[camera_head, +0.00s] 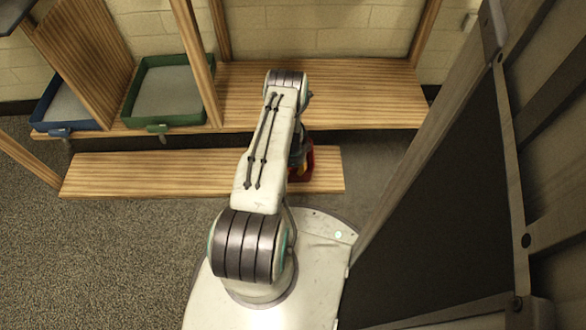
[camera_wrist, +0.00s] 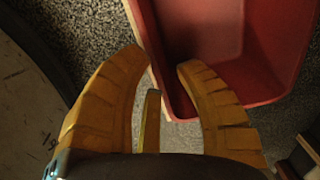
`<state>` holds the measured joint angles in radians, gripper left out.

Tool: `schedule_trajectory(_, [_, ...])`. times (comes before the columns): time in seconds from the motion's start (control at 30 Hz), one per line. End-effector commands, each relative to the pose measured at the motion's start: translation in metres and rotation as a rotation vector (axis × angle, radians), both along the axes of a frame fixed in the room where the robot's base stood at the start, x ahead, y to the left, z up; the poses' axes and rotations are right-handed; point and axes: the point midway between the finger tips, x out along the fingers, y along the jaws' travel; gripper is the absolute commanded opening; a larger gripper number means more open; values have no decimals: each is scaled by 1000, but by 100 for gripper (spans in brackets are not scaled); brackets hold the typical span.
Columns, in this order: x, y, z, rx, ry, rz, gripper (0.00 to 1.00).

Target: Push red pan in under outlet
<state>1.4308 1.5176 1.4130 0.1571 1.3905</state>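The red pan (camera_wrist: 262,85) fills the upper right of the wrist view, with its near corner beside my gripper. The left wall of the pan runs through the gap between the fingertips. The right finger overlaps the pan's inside; I cannot tell whether it touches. In the head view only a piece of the red pan (camera_head: 305,172) shows, at the right end of the low wooden board, mostly behind my arm. My gripper is mostly hidden there too. I cannot make out the outlet.
A green tray (camera_head: 181,120) and a blue tray (camera_head: 85,126) stand in wooden bays at the left. The shelf (camera_head: 365,95) right of my arm is bare. The low board (camera_head: 150,172) is clear to the left. A dark panel (camera_head: 450,200) stands close on the right.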

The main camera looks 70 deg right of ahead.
Motion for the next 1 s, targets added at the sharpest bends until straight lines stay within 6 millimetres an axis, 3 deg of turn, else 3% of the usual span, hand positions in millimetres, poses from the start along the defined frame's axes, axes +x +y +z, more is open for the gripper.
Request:
schedule_trajectory(0.7, [1,-3,-60,1,0,0,31])
schedule_trajectory(1.0, [1,-3,-64,0,0,0,31])
